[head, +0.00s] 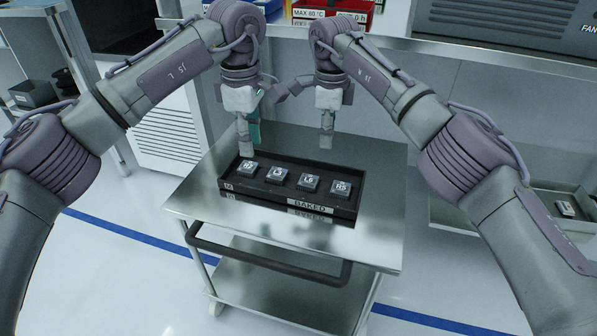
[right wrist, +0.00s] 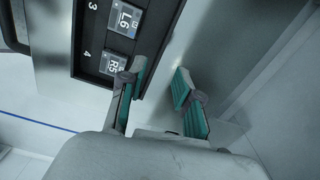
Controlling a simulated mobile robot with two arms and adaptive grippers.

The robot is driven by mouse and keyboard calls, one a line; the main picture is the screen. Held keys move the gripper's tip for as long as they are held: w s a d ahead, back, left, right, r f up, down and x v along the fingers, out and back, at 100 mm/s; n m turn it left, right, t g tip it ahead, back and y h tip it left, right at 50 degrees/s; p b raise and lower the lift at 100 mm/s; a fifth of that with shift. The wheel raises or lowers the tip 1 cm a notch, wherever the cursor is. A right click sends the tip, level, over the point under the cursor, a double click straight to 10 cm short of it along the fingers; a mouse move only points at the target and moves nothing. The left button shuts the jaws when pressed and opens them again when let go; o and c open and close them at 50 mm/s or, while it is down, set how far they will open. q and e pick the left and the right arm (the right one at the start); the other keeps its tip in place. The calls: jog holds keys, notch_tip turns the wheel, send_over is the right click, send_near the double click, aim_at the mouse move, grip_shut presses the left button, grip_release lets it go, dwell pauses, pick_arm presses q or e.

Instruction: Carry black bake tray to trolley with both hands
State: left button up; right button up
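The black bake tray (head: 272,200), labelled BAKED, lies flat on the steel top of the trolley (head: 380,225), with several labelled square modules in a row inside. My left gripper (head: 249,145) is at the tray's far left part, its fingers pointing down; a teal inner pad shows apart from the front finger, so it looks open. My right gripper (head: 326,140) is above the tray's far right edge. In the right wrist view its fingers (right wrist: 160,82) are apart, one over the tray's rim (right wrist: 160,50) and one outside it, with nothing between them. Contact cannot be told.
The trolley has a dark push handle (head: 265,262) at its front and a lower shelf (head: 280,295). A bench with a red bin (head: 345,12) stands behind. A grey tray (head: 565,208) is at the right. Clear floor with a blue line lies around the trolley.

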notch_tip(320, 180, up, 5)
jog(key=shift+r, duration=0.1)
dwell(0.6)
